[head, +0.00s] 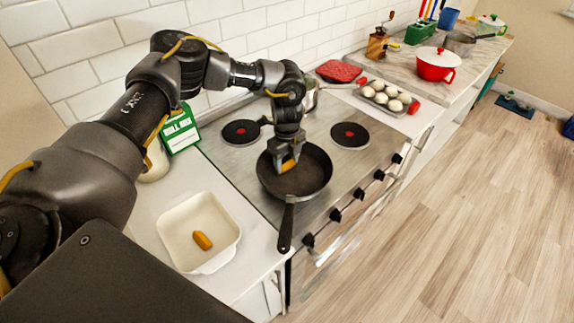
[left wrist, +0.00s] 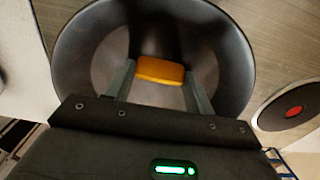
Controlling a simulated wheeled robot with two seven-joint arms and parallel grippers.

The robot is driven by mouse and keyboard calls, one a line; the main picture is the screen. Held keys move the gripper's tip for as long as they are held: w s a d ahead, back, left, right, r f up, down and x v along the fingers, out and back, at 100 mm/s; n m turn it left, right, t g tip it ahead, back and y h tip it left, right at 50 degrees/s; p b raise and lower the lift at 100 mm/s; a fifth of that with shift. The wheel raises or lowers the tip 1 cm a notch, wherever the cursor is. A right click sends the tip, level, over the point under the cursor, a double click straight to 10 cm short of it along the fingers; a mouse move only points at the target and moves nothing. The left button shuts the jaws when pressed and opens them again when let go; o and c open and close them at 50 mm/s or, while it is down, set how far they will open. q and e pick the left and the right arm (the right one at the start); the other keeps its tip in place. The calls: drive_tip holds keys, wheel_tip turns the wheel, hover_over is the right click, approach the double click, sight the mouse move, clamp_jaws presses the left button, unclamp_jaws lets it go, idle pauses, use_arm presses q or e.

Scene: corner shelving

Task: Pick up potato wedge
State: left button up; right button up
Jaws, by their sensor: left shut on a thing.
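My left gripper (head: 286,160) is over the black frying pan (head: 312,180) on the stove. It is shut on an orange-brown potato wedge (head: 288,165). In the left wrist view the wedge (left wrist: 160,70) sits between the two fingers, with the dark pan (left wrist: 225,50) behind it. I cannot tell whether the wedge touches the pan floor. A second potato wedge (head: 202,240) lies in the white square dish (head: 181,262) on the counter at the left. My right gripper is not in view.
The pan's handle (head: 286,228) points toward the front edge of the stove (head: 235,160). A green and white box (head: 181,132) stands behind the dish. A tray of round white items (head: 388,96) and a red pot (head: 437,65) are farther right.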

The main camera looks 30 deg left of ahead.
use_arm(q)
drive_tip(key=shift+r+b, duration=0.5)
drive_tip(key=shift+b, duration=0.1)
drive_tip(key=s+d+r+b, duration=0.5)
drive_tip(key=s+d+r, duration=0.2)
drive_tip(key=s+r, duration=0.5)
